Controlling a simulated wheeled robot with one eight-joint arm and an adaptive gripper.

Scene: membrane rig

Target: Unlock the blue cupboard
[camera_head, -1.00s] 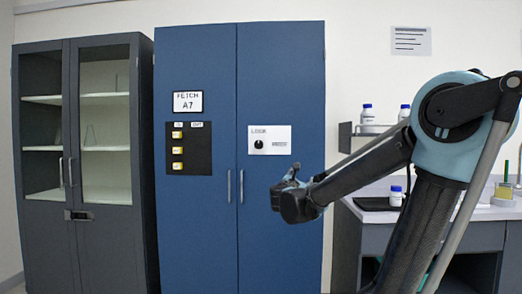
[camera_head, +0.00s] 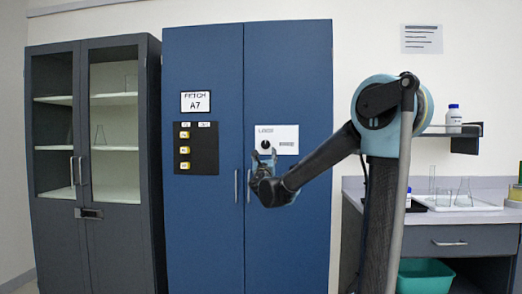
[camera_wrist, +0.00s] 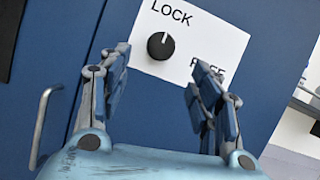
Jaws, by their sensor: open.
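The blue cupboard (camera_head: 205,235) stands closed, with two doors and two vertical handles. On its right door is a white plate (camera_head: 287,134) with a black round knob (camera_head: 265,145). In the wrist view the knob (camera_wrist: 160,46) has a white mark pointing up towards the word LOCK; a second word at lower right is partly hidden by a finger and looks like FREE. My gripper (camera_head: 263,158) is open and empty in front of the right door, just below the knob. In the wrist view the fingers of my gripper (camera_wrist: 160,85) are spread either side, apart from the knob.
A door handle (camera_wrist: 45,125) lies left of my gripper. The left door carries a "FETCH A7" sign (camera_head: 195,102) and a black board (camera_head: 196,160) with yellow tags. A grey glass cabinet (camera_head: 125,235) stands left; a counter (camera_head: 450,191) with glassware stands right.

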